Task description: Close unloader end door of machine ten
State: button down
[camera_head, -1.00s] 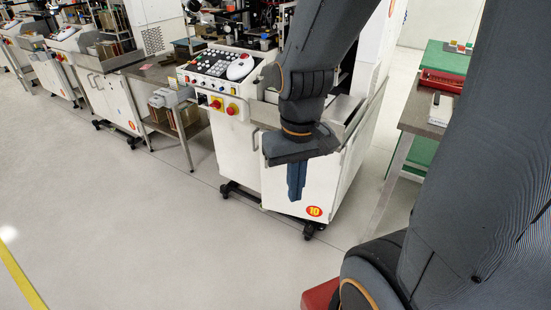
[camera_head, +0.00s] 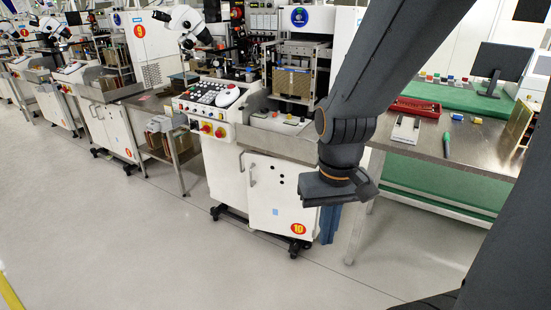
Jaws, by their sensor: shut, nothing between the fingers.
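Machine ten (camera_head: 225,165) stands in the middle, a white cabinet with a control panel and a round "10" label low on its front. The machine's right end face is mostly hidden behind my arm. My gripper (camera_head: 329,238) points down just right of the "10" label, in front of the cabinet's right corner in the picture. Its blue fingers are together and empty. I cannot tell whether they touch the cabinet.
A steel-topped bench (camera_head: 450,145) with a red tray (camera_head: 415,107), small tools and a monitor (camera_head: 500,63) stands to the right. A steel side table (camera_head: 160,100) and machine nine (camera_head: 115,130) stand to the left. The grey floor in front is clear.

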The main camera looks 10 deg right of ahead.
aim_at(274, 205)
jog(key=z, duration=0.4)
jog(key=i, duration=1.2)
jog(key=u, duration=0.75)
